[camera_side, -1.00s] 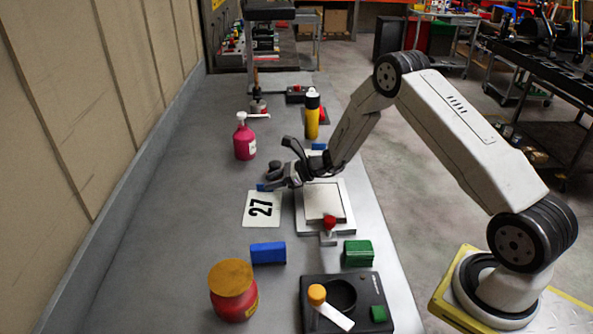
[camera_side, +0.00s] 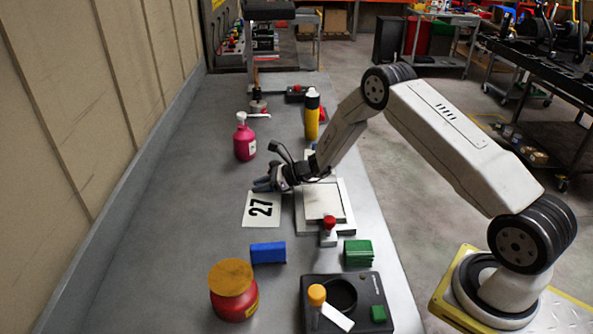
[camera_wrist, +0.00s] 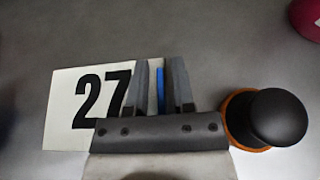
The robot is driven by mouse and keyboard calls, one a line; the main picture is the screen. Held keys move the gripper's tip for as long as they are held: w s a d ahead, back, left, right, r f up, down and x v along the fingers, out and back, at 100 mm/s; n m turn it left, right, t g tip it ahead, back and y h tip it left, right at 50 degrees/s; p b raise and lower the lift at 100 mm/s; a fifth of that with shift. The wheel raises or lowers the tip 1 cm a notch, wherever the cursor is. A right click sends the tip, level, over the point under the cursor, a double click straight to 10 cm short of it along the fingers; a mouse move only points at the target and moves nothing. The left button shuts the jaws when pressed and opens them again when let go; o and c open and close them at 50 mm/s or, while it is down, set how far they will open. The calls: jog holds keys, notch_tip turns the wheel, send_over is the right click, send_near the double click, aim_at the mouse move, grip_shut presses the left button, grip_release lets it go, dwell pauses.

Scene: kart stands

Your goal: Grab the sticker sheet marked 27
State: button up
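The white sticker sheet marked 27 (camera_side: 254,217) lies flat on the grey bench, and it also shows in the wrist view (camera_wrist: 67,103). A narrow blue tab (camera_wrist: 161,90) stands at its right side in the wrist view. My gripper (camera_side: 264,185) is low over the sheet's far edge in the side view. In the wrist view my gripper (camera_wrist: 160,64) is open, with one finger on each side of the blue tab and gaps visible. The fingers cover part of the sheet beside the 7.
A black knob on an orange base (camera_wrist: 270,118) stands close to the right of my gripper. A white board (camera_side: 338,190), a red-topped item (camera_side: 328,226), a blue block (camera_side: 268,253) and a pink pump bottle (camera_side: 244,142) are around. The bench left of the sheet is clear.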

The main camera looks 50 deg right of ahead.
grip_shut()
jog(key=shift+r, duration=0.1)
jog(key=shift+r, duration=0.75)
jog(key=s+r, duration=1.1)
jog(key=s, duration=0.3)
jog(key=shift+a+r, duration=0.15)
jog(key=shift+a, duration=0.15)
